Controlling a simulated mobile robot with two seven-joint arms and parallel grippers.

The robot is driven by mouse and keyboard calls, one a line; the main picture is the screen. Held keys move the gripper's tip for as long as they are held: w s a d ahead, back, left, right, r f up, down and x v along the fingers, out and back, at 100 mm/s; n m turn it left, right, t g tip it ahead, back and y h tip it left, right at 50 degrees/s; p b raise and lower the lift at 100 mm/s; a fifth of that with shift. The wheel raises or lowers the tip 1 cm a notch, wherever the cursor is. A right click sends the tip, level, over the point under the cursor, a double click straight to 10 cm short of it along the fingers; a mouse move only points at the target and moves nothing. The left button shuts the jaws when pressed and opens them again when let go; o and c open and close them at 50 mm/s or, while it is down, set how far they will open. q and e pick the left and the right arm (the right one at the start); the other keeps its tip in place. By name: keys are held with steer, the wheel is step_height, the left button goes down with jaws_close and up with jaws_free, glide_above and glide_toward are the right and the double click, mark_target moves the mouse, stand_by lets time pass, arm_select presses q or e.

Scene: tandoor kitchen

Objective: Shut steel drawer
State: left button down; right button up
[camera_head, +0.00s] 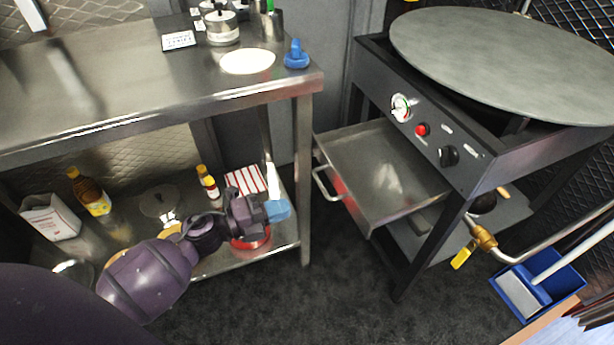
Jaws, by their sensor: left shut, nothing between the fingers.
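The steel drawer (383,172) is pulled out to the left from under the griddle stand, and its empty tray shows. My left gripper (279,209) is shut and empty, in front of the lower shelf of the steel table. It is apart from the handle, to its left and a little lower in the picture. My right gripper is not in view.
The steel table (120,110) stands at left, its front leg (304,180) between my left gripper and the drawer. The griddle stand (440,150) carries a large round plate (510,60). A yellow-handled gas valve (463,256) and blue dustpan (545,285) are at right. Dark floor is clear below the drawer.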

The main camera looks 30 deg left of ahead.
mark_target(346, 188)
arm_select(q)
steer(key=b+x, duration=0.1)
steer(key=x, duration=1.1)
steer(key=shift+w+d, duration=0.4)
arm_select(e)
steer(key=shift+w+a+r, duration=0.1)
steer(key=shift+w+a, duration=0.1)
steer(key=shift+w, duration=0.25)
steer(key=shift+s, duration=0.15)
arm_select(q)
steer(key=x, duration=1.6)
steer(key=shift+w+d, duration=0.1)
steer(key=shift+w, duration=0.05)
steer(key=shift+w+d, duration=0.25)
steer(key=shift+w, duration=0.05)
steer(key=shift+w+d, duration=0.3)
steer(key=shift+w, duration=0.1)
steer(key=shift+r, duration=0.1)
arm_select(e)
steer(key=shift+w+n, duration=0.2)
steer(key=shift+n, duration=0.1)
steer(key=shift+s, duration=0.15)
